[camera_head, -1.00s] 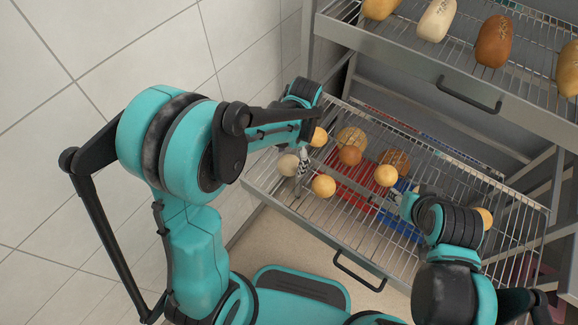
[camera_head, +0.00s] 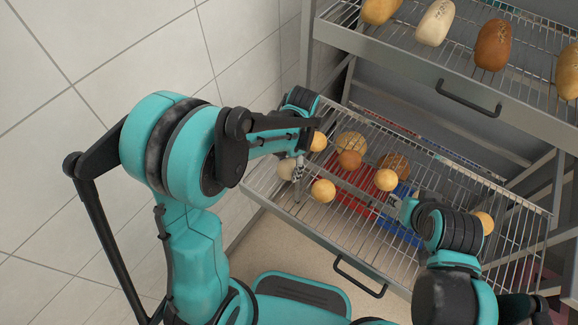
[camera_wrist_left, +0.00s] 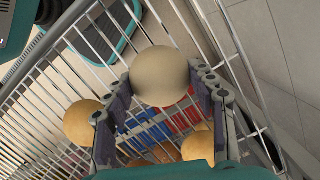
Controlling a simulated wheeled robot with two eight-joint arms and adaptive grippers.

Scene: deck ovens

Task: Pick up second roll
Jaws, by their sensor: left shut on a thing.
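Several round rolls lie on the pulled-out lower wire rack (camera_head: 262,187). A pale roll (camera_head: 286,168) is at the rack's left end, partly hidden by my left gripper (camera_head: 298,182). In the left wrist view the pale roll (camera_wrist_left: 160,75) sits between the fingertips of my left gripper (camera_wrist_left: 163,92), which is shut on it. Orange-yellow rolls (camera_head: 323,190) and (camera_head: 386,180) lie to the right. My right gripper (camera_head: 392,207) is low over the rack's middle; its jaw opening is unclear.
An upper rack (camera_head: 464,72) with oblong loaves overhangs behind. The lower rack has a front handle (camera_head: 360,276). A tiled wall (camera_head: 120,60) is close on the left. Red and blue items (camera_head: 352,190) show beneath the wires.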

